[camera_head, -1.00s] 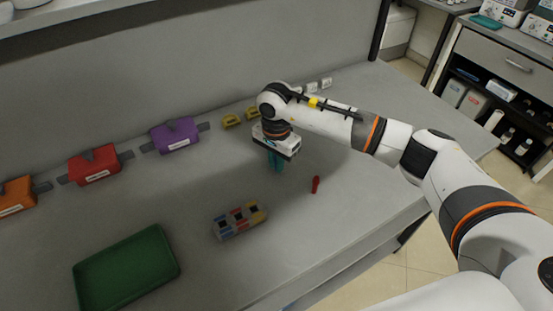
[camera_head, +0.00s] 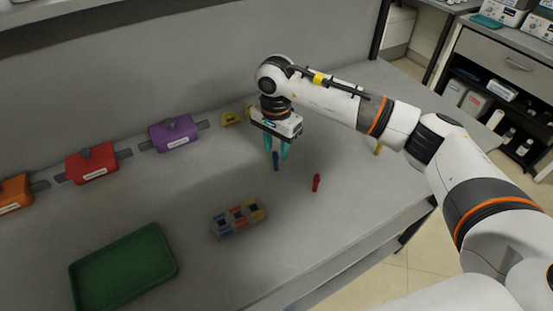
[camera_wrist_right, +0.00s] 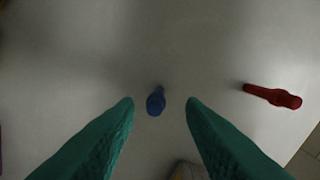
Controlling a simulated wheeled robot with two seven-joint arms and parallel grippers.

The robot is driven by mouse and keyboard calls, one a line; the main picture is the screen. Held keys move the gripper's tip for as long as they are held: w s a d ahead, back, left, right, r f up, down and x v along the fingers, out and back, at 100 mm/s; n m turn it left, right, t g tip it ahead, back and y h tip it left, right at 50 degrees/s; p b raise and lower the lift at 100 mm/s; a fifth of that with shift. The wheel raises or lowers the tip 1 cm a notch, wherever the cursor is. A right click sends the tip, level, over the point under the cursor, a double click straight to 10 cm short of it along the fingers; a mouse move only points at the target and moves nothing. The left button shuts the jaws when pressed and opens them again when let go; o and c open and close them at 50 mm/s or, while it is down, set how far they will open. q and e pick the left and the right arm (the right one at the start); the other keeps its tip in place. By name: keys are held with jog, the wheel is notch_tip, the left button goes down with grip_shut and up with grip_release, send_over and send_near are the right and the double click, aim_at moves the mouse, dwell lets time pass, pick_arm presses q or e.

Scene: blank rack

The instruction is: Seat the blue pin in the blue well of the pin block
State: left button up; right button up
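The blue pin (camera_head: 276,160) stands upright on the bench; in the right wrist view the blue pin (camera_wrist_right: 156,101) shows from above, between and just beyond the fingertips. My right gripper (camera_head: 277,152) is open above and around the line of the pin, its teal fingers (camera_wrist_right: 160,103) apart with no contact visible. The pin block (camera_head: 239,232) sits nearer the front, to the lower left of the pin, with blue, red and yellow sections. Its blue section (camera_head: 221,224) is at the left end. My left gripper is out of view.
A green tray (camera_head: 122,268) lies front left. Purple (camera_head: 174,135), red (camera_head: 91,163) and orange (camera_head: 16,193) holders line the back.

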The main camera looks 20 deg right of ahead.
aim_at(276, 153)
notch_tip(276, 153, up, 7)
jog(key=shift+r+b, duration=0.15)
jog(key=shift+b, duration=0.55)
